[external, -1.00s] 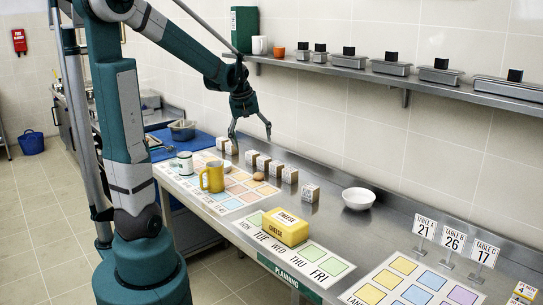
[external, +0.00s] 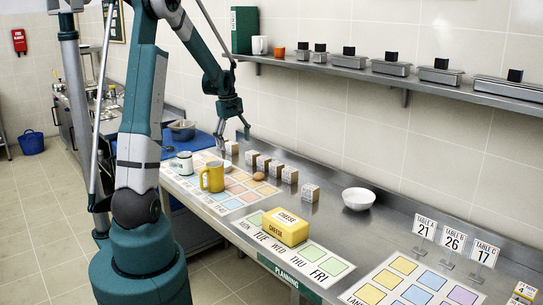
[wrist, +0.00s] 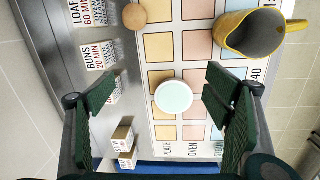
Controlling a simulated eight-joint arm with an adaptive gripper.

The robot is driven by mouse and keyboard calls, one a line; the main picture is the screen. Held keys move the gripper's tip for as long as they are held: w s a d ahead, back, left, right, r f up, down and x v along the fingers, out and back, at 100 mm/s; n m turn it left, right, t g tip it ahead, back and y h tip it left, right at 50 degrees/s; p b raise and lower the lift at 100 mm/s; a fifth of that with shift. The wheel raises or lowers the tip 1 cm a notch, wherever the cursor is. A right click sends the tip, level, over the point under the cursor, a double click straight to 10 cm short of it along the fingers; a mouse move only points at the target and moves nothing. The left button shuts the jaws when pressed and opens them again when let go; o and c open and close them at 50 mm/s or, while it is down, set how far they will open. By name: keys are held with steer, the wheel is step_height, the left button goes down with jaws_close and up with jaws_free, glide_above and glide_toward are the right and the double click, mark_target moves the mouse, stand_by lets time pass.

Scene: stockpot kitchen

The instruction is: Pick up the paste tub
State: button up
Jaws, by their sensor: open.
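The paste tub appears to be the small white round tub (external: 184,164) standing upright on the colored grid chart, left of the yellow mug. In the wrist view its pale round lid (wrist: 174,97) shows from above, between my two fingers but farther down. My gripper (external: 232,134) is open and empty, above the counter, to the right of the tub and higher in the external view. In the wrist view my gripper (wrist: 160,92) has its fingers wide apart on both sides of the lid, not touching it.
A yellow mug (external: 212,177) stands close to the tub. Several small labelled boxes (external: 290,175) stand in a row behind the chart, near a brown round item (wrist: 134,16). A yellow cheese box (external: 284,229) and a white bowl (external: 358,199) are farther right. A shelf (external: 340,70) runs along the wall.

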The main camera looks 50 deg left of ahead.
steer(key=a+f+n, duration=0.1)
steer(key=a+f, duration=0.1)
steer(key=a, duration=0.1)
steer(key=a+f+n+p, duration=0.1)
steer(key=a+f, duration=0.1)
steer(key=a, duration=0.2)
steer(key=s+a+f+n+h+p, duration=0.1)
steer(key=a+f, duration=0.1)
steer(key=a, duration=0.1)
steer(key=shift+s+a+f+g, duration=0.1)
steer(key=shift+a+f+g, duration=0.15)
steer(key=shift+g, duration=0.15)
steer(key=shift+s+a+f, duration=0.15)
steer(key=shift+a+f, duration=0.25)
steer(key=shift+a, duration=0.05)
steer(key=shift+d+f, duration=0.15)
steer(key=shift+f, duration=1.15)
steer(key=shift+d+f, duration=0.2)
steer(key=shift+f, duration=1.1)
steer(key=shift+d+f, duration=0.15)
steer(key=shift+f, duration=1.1)
steer(key=shift+c, duration=0.3)
steer(key=c, duration=1.1)
